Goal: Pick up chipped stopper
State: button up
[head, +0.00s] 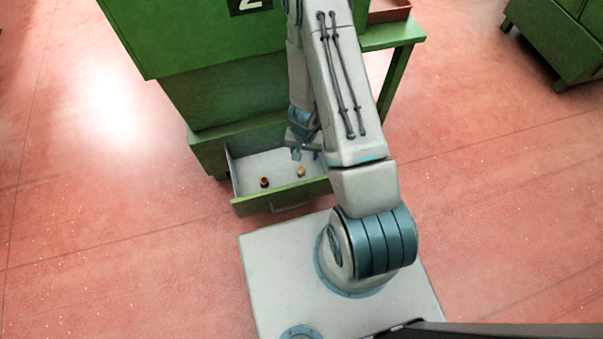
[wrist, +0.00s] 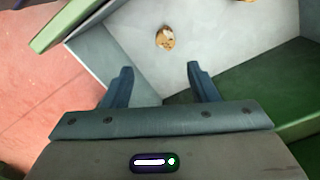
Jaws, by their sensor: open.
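Two small stoppers lie apart on the pale floor of an open drawer (head: 250,160). In the head view one is dark brown (head: 264,182) and the other is lighter tan (head: 301,171). In the wrist view a tan-brown stopper (wrist: 165,38) with a pale patch, possibly a chip, lies ahead of my fingers. A second stopper (wrist: 245,1) is cut off at the top edge. My gripper (wrist: 160,70) is open and empty, with the patched stopper ahead of the gap between its fingertips, not touching. In the head view my gripper (head: 302,150) hangs over the drawer, partly hidden by my arm.
The drawer has low walls and a green front (head: 282,198) with a handle. The green cabinet (head: 215,90) rises behind it. A green table (head: 395,45) with a reddish tray (head: 388,12) stands to the right. Open red floor lies left and right.

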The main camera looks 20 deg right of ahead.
aim_at(302, 168)
notch_tip(302, 168, down, 6)
jog(key=shift+f+b, duration=0.15)
jog(key=shift+b, duration=0.8)
jog(key=f+b, duration=0.1)
jog(key=f, duration=0.1)
jog(key=a+f+b, duration=0.1)
jog(key=f+b, duration=0.1)
jog(key=f, duration=0.1)
jog(key=shift+s+f, duration=0.1)
jog(key=shift+f, duration=0.05)
jog(key=c, duration=1)
